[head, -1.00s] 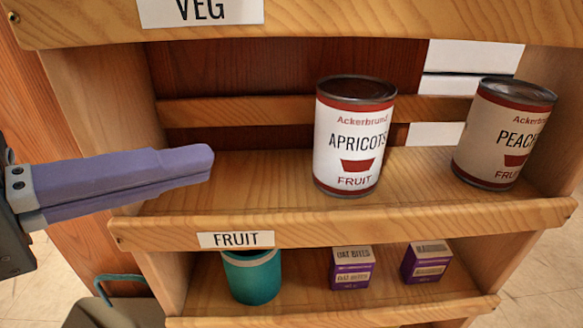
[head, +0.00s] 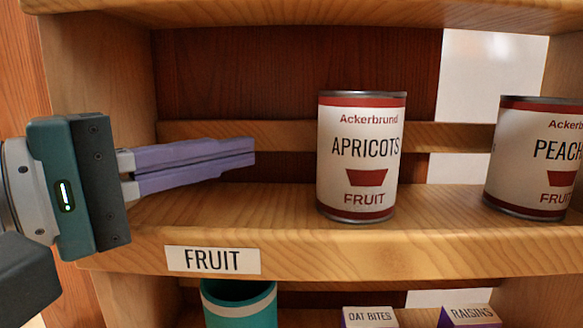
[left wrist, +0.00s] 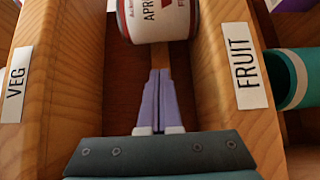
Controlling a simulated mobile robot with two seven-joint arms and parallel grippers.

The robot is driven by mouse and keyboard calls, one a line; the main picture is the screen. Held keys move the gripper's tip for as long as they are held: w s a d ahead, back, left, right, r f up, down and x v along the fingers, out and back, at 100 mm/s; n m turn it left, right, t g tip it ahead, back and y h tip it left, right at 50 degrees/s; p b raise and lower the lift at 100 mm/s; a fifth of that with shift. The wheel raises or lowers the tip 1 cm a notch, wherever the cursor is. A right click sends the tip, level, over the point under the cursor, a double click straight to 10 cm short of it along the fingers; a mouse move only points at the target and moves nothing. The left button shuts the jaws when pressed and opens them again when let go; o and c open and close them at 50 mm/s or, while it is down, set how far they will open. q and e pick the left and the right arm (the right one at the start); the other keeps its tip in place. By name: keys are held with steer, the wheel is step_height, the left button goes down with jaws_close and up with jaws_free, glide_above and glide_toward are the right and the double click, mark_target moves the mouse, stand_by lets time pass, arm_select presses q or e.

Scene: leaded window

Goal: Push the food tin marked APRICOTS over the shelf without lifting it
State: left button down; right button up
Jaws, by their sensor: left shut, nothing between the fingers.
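The APRICOTS tin (head: 360,158) stands upright on the FRUIT shelf (head: 440,244), near its middle. It is white with red bands. My left gripper (head: 253,152) is shut with nothing in it. Its purple fingers reach in over the shelf from the left, and their tips are apart from the tin, to its left. The left wrist view also shows the closed fingers (left wrist: 159,75) pointing at the tin (left wrist: 158,18), whose far part is cut off by the frame edge. My right gripper is not in view.
A PEACHES tin (head: 535,160) stands to the right of the apricots, with a gap between them. A front lip with a FRUIT label (head: 213,260) edges the shelf. Below are a teal container (head: 238,303), an OAT BITES box (head: 369,317) and a RAISINS box (head: 470,315).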

mark_target(323, 141)
arm_select(q)
steer(key=d, duration=0.1)
steer(key=w+d+b, duration=0.1)
steer(key=d, duration=0.1)
steer(key=shift+d+f, duration=0.1)
steer(key=shift+d, duration=0.2)
steer(key=shift+s+d, duration=0.1)
steer(key=shift+d, duration=0.55)
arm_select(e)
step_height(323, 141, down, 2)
arm_select(q)
steer(key=shift+d+r+p, duration=0.2)
steer(key=shift+r+p, duration=0.05)
steer(key=shift+p, duration=0.05)
steer(key=d+p, duration=0.2)
steer(key=p, duration=0.1)
steer(key=shift+d+r, duration=0.3)
steer(key=shift+r, duration=0.05)
steer(key=d+p, duration=0.2)
steer(key=d, duration=0.1)
steer(key=d+p, duration=0.1)
steer(key=d, duration=0.1)
steer(key=shift+f, duration=0.3)
steer(key=shift+d+f, duration=0.1)
steer(key=shift+d, duration=0.3)
steer(key=shift+f, duration=0.15)
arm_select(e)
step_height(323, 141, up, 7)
